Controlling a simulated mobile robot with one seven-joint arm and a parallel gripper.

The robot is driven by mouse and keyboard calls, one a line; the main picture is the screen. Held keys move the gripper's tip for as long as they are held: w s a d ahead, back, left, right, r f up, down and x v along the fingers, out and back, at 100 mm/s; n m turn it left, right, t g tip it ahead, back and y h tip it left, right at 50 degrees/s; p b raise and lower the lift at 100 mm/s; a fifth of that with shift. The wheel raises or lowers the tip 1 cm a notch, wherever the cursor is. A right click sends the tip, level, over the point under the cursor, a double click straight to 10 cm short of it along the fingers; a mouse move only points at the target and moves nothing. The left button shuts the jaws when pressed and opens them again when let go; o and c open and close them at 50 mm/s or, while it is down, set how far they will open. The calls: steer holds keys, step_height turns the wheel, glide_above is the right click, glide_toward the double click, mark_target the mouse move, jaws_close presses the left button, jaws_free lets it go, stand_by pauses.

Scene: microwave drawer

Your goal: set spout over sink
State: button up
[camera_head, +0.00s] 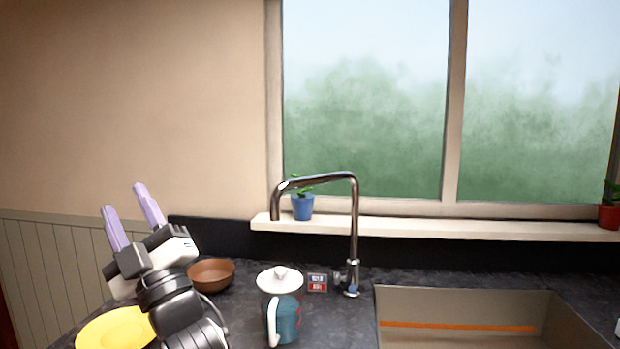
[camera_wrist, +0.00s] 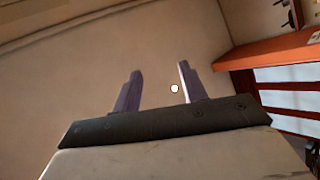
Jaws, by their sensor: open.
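The chrome faucet spout (camera_head: 318,180) rises from the counter behind the sink's left edge. It is turned to the left, so its downturned end hangs over the counter and not over the basin. The sink (camera_head: 465,308) is a grey rectangular basin at the lower right, with an orange line along its inner wall. My gripper (camera_head: 130,210) is at the left of the head view, pointing up, open and empty, well to the left of the spout. In the wrist view its two purple fingers (camera_wrist: 157,88) stand apart with nothing between them.
A teal pitcher (camera_head: 284,320) with a white lid stands below the spout. A brown bowl (camera_head: 212,275), a yellow plate (camera_head: 115,328) and a small box (camera_head: 317,282) are on the dark counter. A blue pot (camera_head: 302,207) sits on the sill behind the spout; a red pot (camera_head: 609,215) is far right.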

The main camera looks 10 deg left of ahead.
steer(key=w+d+t+h, duration=0.3)
steer(key=w+d+h, duration=0.5)
steer(key=w, duration=0.8)
steer(key=n+g+h+p, duration=0.2)
steer(key=n+h, duration=0.1)
steer(key=h, duration=0.2)
glide_toward(312, 181)
steer(key=p+x, duration=0.5)
steer(key=x, duration=0.4)
steer(key=shift+w+a, duration=0.15)
steer(key=shift+w, duration=0.2)
steer(key=shift+p+x, duration=0.45)
steer(key=shift+x, duration=0.35)
steer(key=shift+f, duration=0.15)
jaws_close()
